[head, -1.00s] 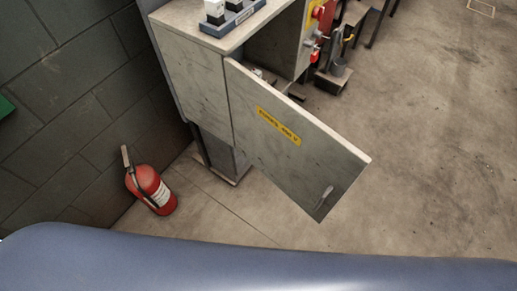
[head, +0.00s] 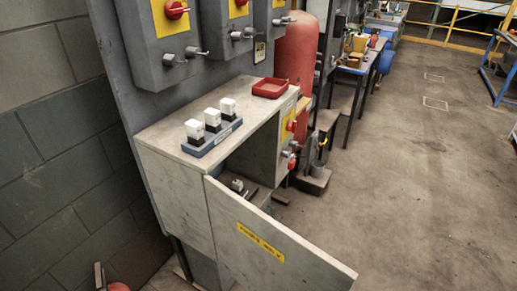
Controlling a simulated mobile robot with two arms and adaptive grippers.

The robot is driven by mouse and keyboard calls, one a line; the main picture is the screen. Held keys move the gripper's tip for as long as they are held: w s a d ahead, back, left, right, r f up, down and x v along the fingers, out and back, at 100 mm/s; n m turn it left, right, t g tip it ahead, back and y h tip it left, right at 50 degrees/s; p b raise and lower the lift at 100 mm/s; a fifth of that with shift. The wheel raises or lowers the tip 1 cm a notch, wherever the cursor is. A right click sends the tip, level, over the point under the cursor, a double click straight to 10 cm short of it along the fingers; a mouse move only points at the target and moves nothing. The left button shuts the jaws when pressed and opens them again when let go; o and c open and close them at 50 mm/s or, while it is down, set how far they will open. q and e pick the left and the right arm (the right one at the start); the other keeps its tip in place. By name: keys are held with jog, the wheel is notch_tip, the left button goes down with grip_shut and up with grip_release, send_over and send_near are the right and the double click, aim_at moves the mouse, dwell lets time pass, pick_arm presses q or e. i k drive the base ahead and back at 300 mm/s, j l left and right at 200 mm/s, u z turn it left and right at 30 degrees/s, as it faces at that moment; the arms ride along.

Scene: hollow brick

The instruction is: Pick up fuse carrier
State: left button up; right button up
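Three small blocks with white tops and black lower parts, which look like fuse carriers, stand upright in a row on a blue rack (head: 214,145) on top of the grey cabinet (head: 165,139). The near one (head: 194,130), the middle one (head: 212,118) and the far one (head: 228,106) stand apart from each other. A small white-and-dark item (head: 238,186) sits inside the open cabinet, partly hidden by the door; I cannot tell what it is. Neither of my grippers is in view.
The cabinet door (head: 280,245), with a yellow label, hangs open towards the front right. A red tray (head: 270,88) sits at the cabinet top's back right. Switch boxes (head: 172,45) overhang behind. A red tank (head: 295,50) stands beyond.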

aim_at(237, 186)
jog(key=i+l+u, duration=0.1)
jog(key=l, duration=0.3)
jog(key=i+l+u, duration=0.15)
jog(key=l, duration=0.3)
jog(key=i+l+u, duration=0.1)
jog(key=l, duration=0.35)
jog(key=l+u, duration=0.15)
jog(key=l, duration=0.3)
jog(key=i+l+u, duration=0.15)
jog(key=i+u, duration=0.35)
jog(key=i+l+u, duration=0.3)
jog(key=u, duration=0.2)
